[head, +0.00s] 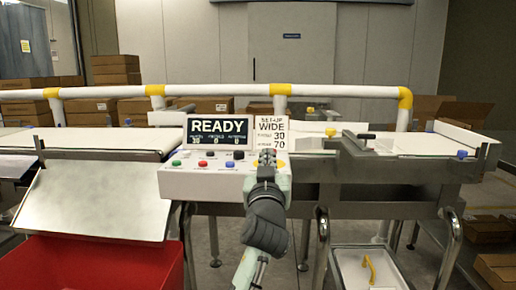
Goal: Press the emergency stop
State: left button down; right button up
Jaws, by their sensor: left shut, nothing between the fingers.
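The control box (215,187) stands at the front of the belt, with a sloped panel of small buttons. A green button (176,162), a red button (202,163) and a black knob (238,154) show on it. My left gripper (267,156) is shut and empty, over the right end of the panel. A bit of yellow (282,163) shows beside its fingers. The emergency stop itself cannot be made out; my gripper covers that part of the panel. Whether the fingertips touch anything there cannot be told. My right gripper is out of view.
A READY display (218,132) and a white set-up card (272,132) stand behind the panel. A white rail with yellow joints (220,90) runs behind the belt. A red bin (90,265) is at lower left, and a white tray (340,275) at lower right.

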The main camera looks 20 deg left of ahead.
pick_arm(q)
jog(key=shift+r, duration=0.65)
